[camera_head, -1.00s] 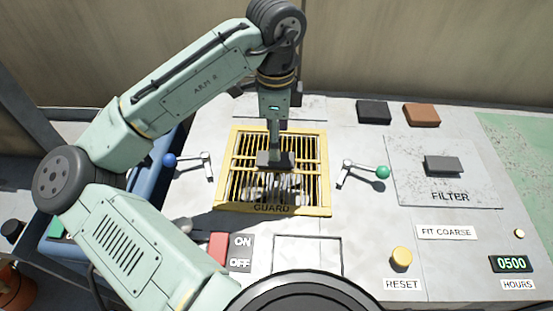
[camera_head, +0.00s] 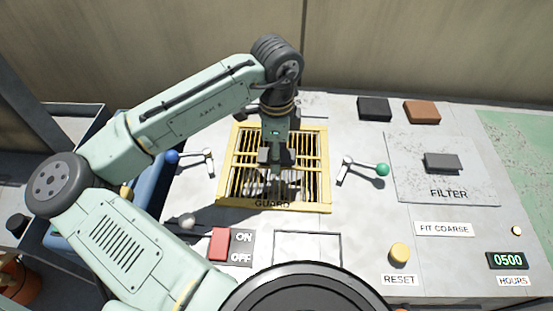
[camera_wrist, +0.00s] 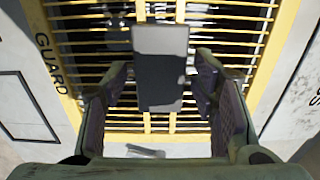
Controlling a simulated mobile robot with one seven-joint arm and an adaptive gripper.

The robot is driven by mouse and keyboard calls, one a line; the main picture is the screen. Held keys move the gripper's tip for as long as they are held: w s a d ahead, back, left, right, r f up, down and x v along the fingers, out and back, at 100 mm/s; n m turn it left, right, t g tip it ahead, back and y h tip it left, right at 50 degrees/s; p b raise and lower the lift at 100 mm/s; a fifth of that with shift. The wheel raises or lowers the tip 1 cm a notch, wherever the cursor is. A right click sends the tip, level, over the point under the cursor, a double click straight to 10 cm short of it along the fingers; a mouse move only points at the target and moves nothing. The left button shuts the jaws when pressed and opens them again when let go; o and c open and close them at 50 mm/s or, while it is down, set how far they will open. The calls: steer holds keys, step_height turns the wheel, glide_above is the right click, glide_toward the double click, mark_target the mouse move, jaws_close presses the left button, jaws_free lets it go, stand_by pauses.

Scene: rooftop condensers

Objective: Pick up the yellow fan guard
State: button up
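The yellow fan guard (camera_head: 300,207) is a barred square grille lying on the grey panel, with "GUARD" on its near edge. In the wrist view the guard (camera_wrist: 60,75) fills most of the background. A dark grey upright handle block (camera_wrist: 160,70) stands over its middle. My gripper (camera_head: 276,165) is above the middle of the guard, pointing down. In the wrist view its fingers (camera_wrist: 158,95) are apart, one on each side of the handle block, and it looks open. My gripper hides most of the handle in the head view.
A blue-knobbed lever (camera_head: 190,156) is left of the guard and a green-knobbed lever (camera_head: 365,166) right of it, both pointing outward. A red switch (camera_head: 219,244), yellow reset button (camera_head: 400,254), filter plate (camera_head: 410,185), and black (camera_head: 374,108) and brown (camera_head: 422,112) blocks are nearby.

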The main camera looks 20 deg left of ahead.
jaws_close()
stand_by(0.5)
steer(key=shift+r, duration=0.15)
